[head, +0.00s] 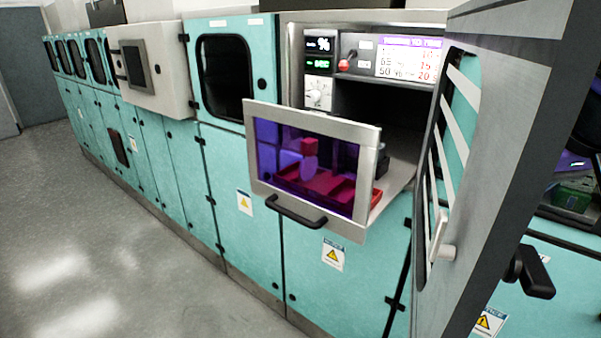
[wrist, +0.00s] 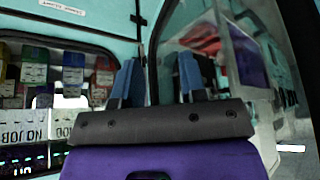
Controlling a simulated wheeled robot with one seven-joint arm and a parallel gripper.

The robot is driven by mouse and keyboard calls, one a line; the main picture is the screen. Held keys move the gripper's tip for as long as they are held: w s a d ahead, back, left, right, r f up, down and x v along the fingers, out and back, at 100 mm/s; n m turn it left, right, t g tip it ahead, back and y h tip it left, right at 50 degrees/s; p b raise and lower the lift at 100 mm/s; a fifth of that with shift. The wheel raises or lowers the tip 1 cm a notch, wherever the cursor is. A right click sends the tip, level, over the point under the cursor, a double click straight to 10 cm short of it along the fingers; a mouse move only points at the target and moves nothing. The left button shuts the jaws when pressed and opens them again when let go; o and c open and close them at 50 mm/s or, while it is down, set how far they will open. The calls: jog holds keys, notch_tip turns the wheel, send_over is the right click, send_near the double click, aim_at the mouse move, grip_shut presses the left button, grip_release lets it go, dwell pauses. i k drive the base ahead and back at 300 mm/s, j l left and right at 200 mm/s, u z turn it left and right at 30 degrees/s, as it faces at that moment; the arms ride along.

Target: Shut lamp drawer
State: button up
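The lamp drawer (head: 365,170) sticks out of an open bay in the teal cabinet row in the head view. Its steel-framed front has a purple-tinted window, with red items showing behind it. A black bar handle (head: 295,212) is on the lower front. My gripper (wrist: 160,82) shows in the wrist view as two blue fingers apart, with nothing seen between them. I cannot make it out in the head view.
A large grey-framed door (head: 510,130) with a striped window stands open right of the drawer and hides what is behind it. Above the drawer is a control panel (head: 410,57) with displays. Grey floor (head: 120,240) is clear at left.

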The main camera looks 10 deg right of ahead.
aim_at(391, 175)
jog(key=k+z, duration=0.15)
jog(key=k, duration=0.6)
jog(key=j+u, duration=0.35)
jog(key=i+u, duration=0.3)
jog(key=i+l+u, duration=0.2)
jog(key=i+u, duration=0.15)
jog(key=i, duration=0.1)
